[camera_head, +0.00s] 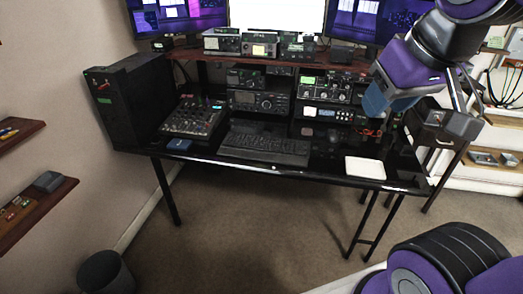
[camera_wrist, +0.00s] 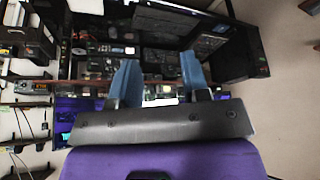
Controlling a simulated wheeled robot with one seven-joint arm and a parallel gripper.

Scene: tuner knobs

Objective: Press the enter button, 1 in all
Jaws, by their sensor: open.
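A dark keyboard (camera_head: 265,147) lies at the front middle of the black desk (camera_head: 310,176) in the head view. A single enter button is too small to pick out in either view. My gripper (camera_head: 374,106) is at the right in the head view, raised above the right part of the desk and apart from the keyboard. In the wrist view, its two blue fingers are spread with a gap between them (camera_wrist: 158,78), and nothing is held. The equipment shows upside down beyond the fingers there, and the keyboard is hard to make out.
Stacked radios (camera_head: 257,101) stand behind the keyboard, under a brown shelf (camera_head: 200,52) bearing more radios and monitors. A mixer (camera_head: 194,119) and black tower (camera_head: 125,100) stand left. A white pad (camera_head: 365,168) lies front right. Floor before the desk is clear, with a bin (camera_head: 105,272) at left.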

